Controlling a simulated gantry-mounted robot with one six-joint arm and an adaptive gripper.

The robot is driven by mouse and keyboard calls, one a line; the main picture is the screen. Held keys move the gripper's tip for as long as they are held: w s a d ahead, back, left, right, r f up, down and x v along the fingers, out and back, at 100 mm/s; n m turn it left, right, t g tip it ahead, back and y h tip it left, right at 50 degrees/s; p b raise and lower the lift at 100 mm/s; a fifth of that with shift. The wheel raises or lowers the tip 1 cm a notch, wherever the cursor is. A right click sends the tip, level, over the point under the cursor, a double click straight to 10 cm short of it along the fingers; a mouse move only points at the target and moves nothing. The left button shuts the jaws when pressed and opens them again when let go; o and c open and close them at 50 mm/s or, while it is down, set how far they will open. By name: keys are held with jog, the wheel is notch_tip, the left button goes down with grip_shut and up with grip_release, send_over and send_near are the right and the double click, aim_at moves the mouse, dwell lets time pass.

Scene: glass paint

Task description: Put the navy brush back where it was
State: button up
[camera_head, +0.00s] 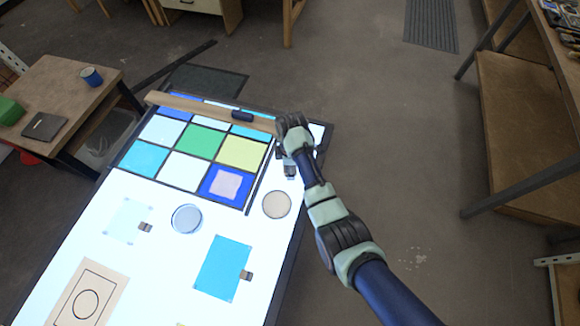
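A small navy piece (242,116) lies on the wooden bar (185,102) along the far edge of the lit table; it is too small to tell whether it is the navy brush. A thin dark strip (262,175) runs along the right side of the glass panel (200,140), left of my gripper. My gripper (290,171) points down over the far right of the lit table, right of the panel. Its fingers are small and partly hidden by my arm, so I cannot tell whether they hold anything. No other brush shows clearly.
On the lit table (160,255) are a glass dish (187,218), a round beige disc (276,204), a blue sheet (222,267), a pale sheet (128,219) and a pattern card (87,295). A side table (62,85) stands left. Floor right of the lit table is open.

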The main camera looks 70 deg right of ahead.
jog(key=shift+f, duration=0.1)
jog(key=o, duration=1.5)
jog(key=shift+o, duration=0.2)
notch_tip(320, 180, up, 12)
jog(key=p, duration=0.4)
jog(key=shift+s+r+p, duration=0.1)
jog(key=shift+r+p, duration=0.1)
jog(key=shift+p, duration=0.2)
